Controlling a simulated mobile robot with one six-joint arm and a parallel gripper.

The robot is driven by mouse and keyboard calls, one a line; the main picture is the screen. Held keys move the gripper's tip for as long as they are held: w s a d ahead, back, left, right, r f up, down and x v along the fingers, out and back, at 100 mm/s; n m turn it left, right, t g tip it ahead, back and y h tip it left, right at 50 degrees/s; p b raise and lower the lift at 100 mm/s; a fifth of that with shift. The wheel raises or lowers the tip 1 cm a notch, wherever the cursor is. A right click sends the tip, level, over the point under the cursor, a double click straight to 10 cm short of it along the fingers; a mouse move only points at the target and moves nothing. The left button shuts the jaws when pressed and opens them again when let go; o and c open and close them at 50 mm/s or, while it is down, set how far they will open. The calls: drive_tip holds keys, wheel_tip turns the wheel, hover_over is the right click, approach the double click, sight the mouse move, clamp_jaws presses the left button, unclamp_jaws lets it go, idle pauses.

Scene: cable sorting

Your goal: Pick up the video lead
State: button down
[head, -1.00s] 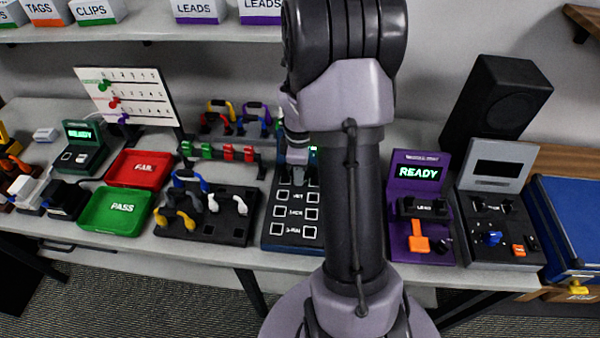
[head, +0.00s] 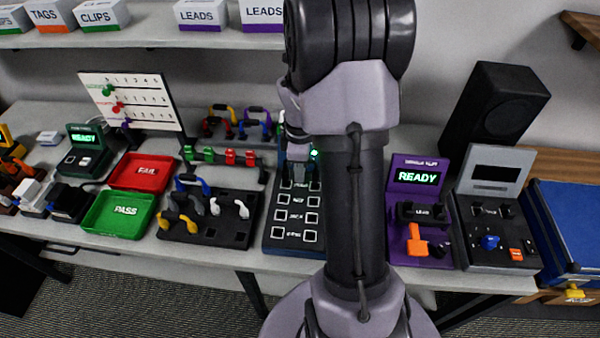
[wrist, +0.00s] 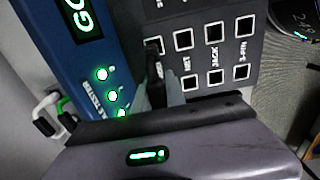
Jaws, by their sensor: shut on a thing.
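My gripper (head: 299,178) is low over the upper sockets of the blue and black lead tester (head: 291,228), left of my arm. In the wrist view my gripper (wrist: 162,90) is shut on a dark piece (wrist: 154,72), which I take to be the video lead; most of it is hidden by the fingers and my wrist. The tester's sockets (wrist: 213,33) show rows marked NET, JACK and 3-PIN. Its green lamps (wrist: 102,74) are lit, and its display (wrist: 78,15) shows green letters starting "GO".
Left of the tester is a black tray (head: 236,235) with blue, yellow and white leads. Behind stand a red and green clip rack (head: 230,157) and more leads (head: 222,118). A purple READY station (head: 408,245) is to the right.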

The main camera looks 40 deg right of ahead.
drive_tip(key=s+a, duration=0.2)
drive_tip(key=s, duration=0.2)
drive_tip(key=s+a+r+p, duration=0.1)
drive_tip(key=s+a, duration=0.1)
drive_tip(key=s, duration=0.3)
drive_tip(key=s+a+r+p, duration=0.1)
drive_tip(key=s+a, duration=0.1)
drive_tip(key=s, duration=0.2)
drive_tip(key=shift+s+a, duration=0.4)
drive_tip(key=shift+s+a+r, duration=0.1)
drive_tip(key=shift+s+r, duration=0.05)
drive_tip(key=shift+s, duration=0.1)
drive_tip(key=shift+r+p, duration=0.3)
drive_tip(key=shift+p, duration=0.15)
wheel_tip(320, 180, up, 2)
drive_tip(key=shift+p, duration=0.9)
drive_tip(key=shift+w+f, duration=0.1)
